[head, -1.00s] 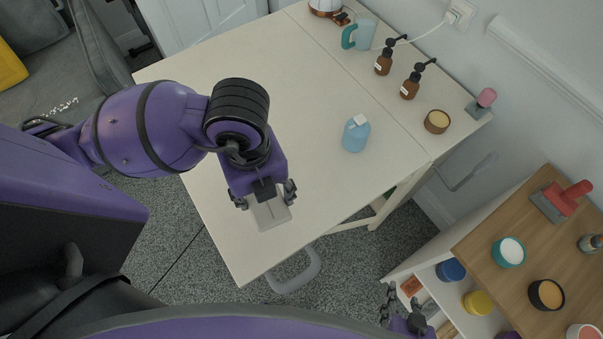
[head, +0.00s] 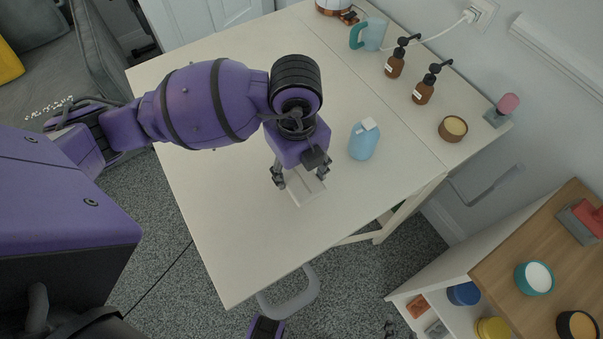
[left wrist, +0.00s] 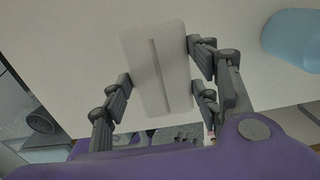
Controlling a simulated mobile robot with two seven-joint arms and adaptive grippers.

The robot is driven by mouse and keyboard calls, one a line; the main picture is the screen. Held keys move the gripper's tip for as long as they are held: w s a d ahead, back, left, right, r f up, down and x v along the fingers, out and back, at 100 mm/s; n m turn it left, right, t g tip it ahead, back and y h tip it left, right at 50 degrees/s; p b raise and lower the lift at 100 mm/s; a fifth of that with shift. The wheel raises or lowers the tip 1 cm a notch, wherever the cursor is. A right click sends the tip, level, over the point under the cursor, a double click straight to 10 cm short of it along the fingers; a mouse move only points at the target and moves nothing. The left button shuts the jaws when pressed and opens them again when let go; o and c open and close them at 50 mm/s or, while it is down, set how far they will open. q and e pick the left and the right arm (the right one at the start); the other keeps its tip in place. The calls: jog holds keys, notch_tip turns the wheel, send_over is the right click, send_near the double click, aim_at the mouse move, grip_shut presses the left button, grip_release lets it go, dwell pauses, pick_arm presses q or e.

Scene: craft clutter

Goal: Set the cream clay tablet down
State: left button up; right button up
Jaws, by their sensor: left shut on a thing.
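The cream clay tablet (head: 305,191) is a pale flat rectangular slab with a groove along its face, which shows in the left wrist view (left wrist: 158,75). My left gripper (head: 301,180) is shut on it, with fingers along its two long sides, also seen in the left wrist view (left wrist: 163,75). The tablet is over the cream table (head: 240,230); I cannot tell whether it touches the top. Part of the tablet is hidden by the gripper in the head view. Of my right arm only a cut-off part shows at the bottom edge; its jaws cannot be made out.
A light blue bottle (head: 362,143) stands right of my left gripper. Brown pump bottles (head: 423,93), a small bowl (head: 453,128) and a teal-handled jug (head: 370,34) stand farther back. The table's front left is clear. A wooden-topped shelf (head: 510,250) stands at right.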

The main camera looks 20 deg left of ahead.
aim_at(301, 170)
pick_arm(q)
jog(key=shift+w+d+f, duration=0.15)
jog(key=shift+w+f, duration=0.4)
jog(key=shift+f, duration=1.6)
jog(key=shift+f, duration=0.1)
jog(key=shift+f, duration=0.1)
jog(key=o, duration=1.3)
jog(key=shift+o, duration=0.2)
notch_tip(301, 170, up, 12)
jog(key=shift+r+p, duration=0.2)
jog(key=shift+p, duration=0.2)
